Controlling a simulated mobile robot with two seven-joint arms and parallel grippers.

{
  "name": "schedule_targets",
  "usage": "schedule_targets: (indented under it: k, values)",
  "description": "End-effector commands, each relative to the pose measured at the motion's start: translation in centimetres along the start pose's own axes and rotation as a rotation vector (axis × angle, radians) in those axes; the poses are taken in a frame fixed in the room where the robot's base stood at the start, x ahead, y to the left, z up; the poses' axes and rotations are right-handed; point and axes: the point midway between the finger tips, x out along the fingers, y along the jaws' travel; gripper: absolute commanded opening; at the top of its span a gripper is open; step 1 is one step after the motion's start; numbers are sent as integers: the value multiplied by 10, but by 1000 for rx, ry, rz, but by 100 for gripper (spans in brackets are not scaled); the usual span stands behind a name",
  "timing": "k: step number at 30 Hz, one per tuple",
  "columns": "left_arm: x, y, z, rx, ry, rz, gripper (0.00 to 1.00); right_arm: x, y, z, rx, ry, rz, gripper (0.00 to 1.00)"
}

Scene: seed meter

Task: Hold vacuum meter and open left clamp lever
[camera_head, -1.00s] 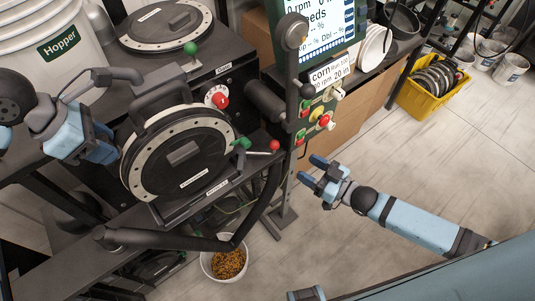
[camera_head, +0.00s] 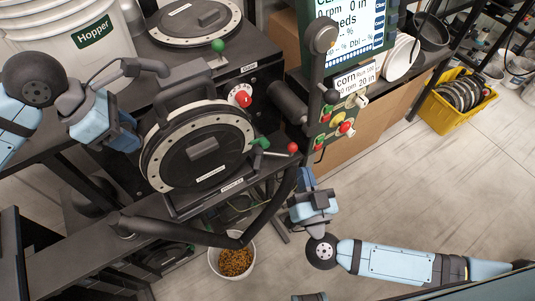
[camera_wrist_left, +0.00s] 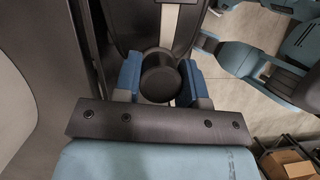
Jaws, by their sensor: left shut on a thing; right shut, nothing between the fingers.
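The vacuum meter (camera_head: 203,153) is a round black housing with a pale dotted ring, mounted on the dark stand. My left gripper (camera_head: 134,135) is at its left edge. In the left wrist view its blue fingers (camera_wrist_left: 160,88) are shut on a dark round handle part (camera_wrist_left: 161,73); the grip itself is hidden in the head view. A green-tipped lever (camera_head: 262,143) and a red-knobbed lever (camera_head: 292,148) sit at the meter's right side; I cannot tell which is the left clamp lever. My right gripper (camera_head: 305,178) is shut and empty, just below the red knob and apart from it.
A control post (camera_head: 321,80) with buttons and a screen (camera_head: 350,25) stands right of the meter. A black angled tube (camera_head: 270,215) runs below the meter, above a bucket of seed (camera_head: 235,262). A yellow crate (camera_head: 450,108) stands at the right.

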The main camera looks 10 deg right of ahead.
Motion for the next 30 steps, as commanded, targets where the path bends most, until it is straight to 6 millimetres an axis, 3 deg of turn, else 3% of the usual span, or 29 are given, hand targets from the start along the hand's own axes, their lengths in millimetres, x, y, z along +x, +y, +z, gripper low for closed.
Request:
schedule_targets:
  k: [9,14,20,30]
  values:
    - [-1,0,0,0,-1,1,0,-39,-3,30,-201,-332,180,0]
    - [-1,0,0,0,-1,1,0,-42,-2,37,-240,-386,193,0]
    - [-1,0,0,0,-1,1,0,-15,5,47,-244,-386,193,0]
    - [-1,0,0,0,-1,1,0,50,21,71,-243,-385,194,0]
